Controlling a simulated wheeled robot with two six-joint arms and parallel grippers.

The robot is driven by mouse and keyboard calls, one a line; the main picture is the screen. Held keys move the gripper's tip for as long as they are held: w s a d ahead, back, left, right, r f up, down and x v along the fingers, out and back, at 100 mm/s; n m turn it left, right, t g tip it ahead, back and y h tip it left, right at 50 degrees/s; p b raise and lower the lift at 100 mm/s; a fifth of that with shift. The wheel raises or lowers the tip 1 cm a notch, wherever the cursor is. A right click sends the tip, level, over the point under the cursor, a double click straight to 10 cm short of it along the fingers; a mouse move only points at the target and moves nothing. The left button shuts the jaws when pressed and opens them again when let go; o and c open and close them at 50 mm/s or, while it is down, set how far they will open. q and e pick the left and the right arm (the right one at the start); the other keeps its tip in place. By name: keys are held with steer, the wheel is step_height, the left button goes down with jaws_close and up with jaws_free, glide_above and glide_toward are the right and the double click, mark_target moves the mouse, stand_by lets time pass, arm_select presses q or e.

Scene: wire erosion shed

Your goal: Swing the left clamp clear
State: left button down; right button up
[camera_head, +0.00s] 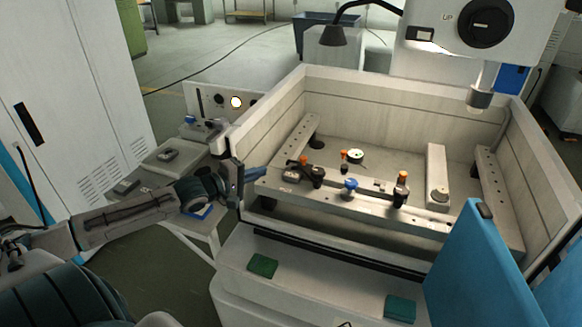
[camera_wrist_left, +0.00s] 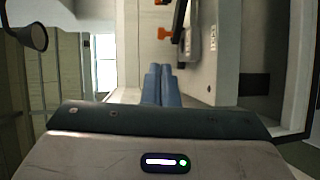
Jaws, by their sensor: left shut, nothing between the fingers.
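The left clamp (camera_head: 304,161), dark with an orange top, stands on the left part of the pale cross rail inside the machine tank. Its orange part (camera_wrist_left: 163,33) also seems to show at the top of the left wrist view. My left gripper (camera_head: 256,174) reaches in over the tank's near left corner, left of the clamp and apart from it. Its blue fingers (camera_wrist_left: 161,84) are together with nothing between them. A similar orange-topped clamp (camera_head: 402,178) stands upright further right on the rail. My right gripper is not in view.
The tank (camera_head: 390,103) has high walls at the back and sides. A blue knob (camera_head: 350,185) stands on the rail between the clamps, and a round dial (camera_head: 356,156) lies behind. The machine head (camera_head: 480,97) hangs at back right. A blue panel (camera_head: 478,258) stands at front right.

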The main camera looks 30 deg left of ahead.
mark_target(301, 160)
arm_select(q)
steer(key=b+x, duration=0.5)
steer(key=x, duration=0.6)
steer(key=shift+w+d, duration=0.15)
steer(key=shift+w+d+f, duration=0.2)
steer(key=shift+w, duration=0.5)
steer(key=shift+w, duration=0.15)
